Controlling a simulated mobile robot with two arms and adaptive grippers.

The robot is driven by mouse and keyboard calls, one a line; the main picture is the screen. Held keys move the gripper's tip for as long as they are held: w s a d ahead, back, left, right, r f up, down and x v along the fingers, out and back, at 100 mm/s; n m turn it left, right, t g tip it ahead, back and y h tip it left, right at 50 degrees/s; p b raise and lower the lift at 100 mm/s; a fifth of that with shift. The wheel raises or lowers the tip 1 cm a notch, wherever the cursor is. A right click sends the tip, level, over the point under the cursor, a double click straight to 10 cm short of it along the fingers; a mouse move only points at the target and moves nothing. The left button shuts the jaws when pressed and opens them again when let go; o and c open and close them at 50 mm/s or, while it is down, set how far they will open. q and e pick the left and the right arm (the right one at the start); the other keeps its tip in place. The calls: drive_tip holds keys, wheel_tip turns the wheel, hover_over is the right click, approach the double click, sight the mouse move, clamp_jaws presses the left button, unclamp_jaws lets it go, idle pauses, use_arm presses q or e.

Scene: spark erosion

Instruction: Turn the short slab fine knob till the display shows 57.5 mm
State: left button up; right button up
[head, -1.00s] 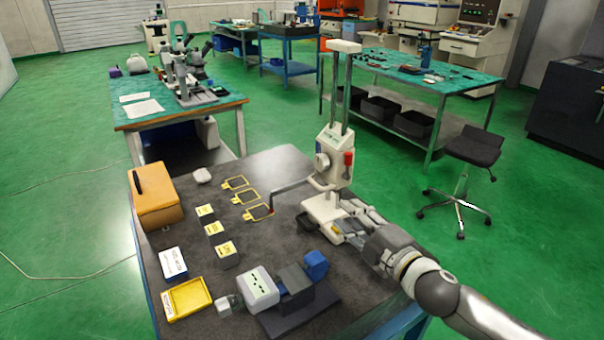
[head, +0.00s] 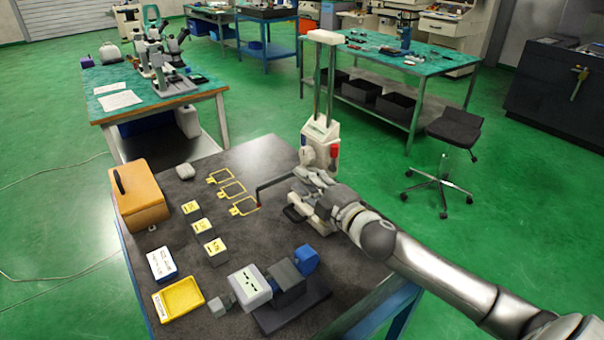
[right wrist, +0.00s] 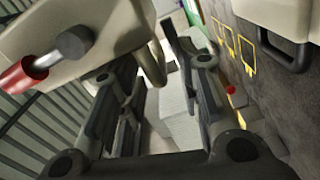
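A white height gauge (head: 320,135) with two upright columns stands at the table's far right edge. It has a red-handled crank (head: 334,152), a pale round knob (head: 306,155) on its front, and a thin dark arm with a red tip reaching left. I cannot tell which part is the short slab fine knob, and I cannot read a display. My right gripper (head: 308,181) is just below the gauge body, covering part of its lower portion. In the right wrist view its fingers (right wrist: 162,65) are apart, with the red handle (right wrist: 20,76) to their left. My left gripper is out of view.
Yellow-topped blocks (head: 202,226), yellow outlines (head: 231,189), an orange case (head: 138,195) and a yellow tray (head: 180,297) are on the dark table (head: 262,155). A grey-and-blue device (head: 290,275) is at the front. A stool (head: 454,130) stands beyond the table's right side.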

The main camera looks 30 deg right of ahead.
drive_tip(key=shift+w+a, duration=0.15)
drive_tip(key=shift+w, duration=1)
clamp_jaws()
